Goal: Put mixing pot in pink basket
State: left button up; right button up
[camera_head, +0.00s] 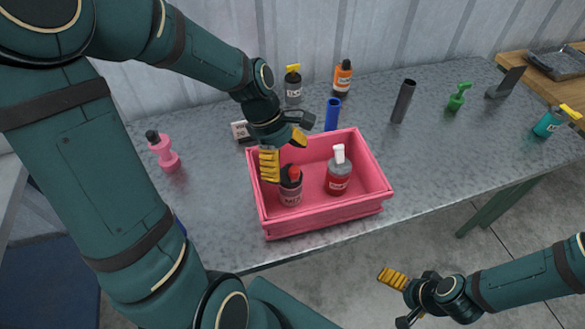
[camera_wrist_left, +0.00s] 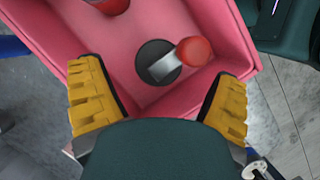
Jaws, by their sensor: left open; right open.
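The pink basket (camera_head: 320,222) stands on the grey table, also seen in the left wrist view (camera_wrist_left: 225,25). Inside its left part is what looks like the mixing pot (camera_head: 291,193), a pinkish container with a black top and red knob. In the left wrist view its black top and red knob (camera_wrist_left: 195,51) lie beyond and between my fingers. My left gripper (camera_head: 284,150) is open above the basket's left part, near the pot, with no visible hold on it. My right gripper (camera_head: 400,298) is open and empty, in front of the table at the lower right.
A red bottle with a white nozzle (camera_head: 338,176) stands in the basket's right part. Behind are black (camera_head: 293,88) and orange (camera_head: 342,78) bottles, a blue cylinder (camera_head: 332,115) and a dark tube (camera_head: 403,101). A pink bottle (camera_head: 163,150) stands left.

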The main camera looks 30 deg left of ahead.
pick_arm(q)
jog(key=p+v, duration=0.1)
jog(key=v, duration=0.7)
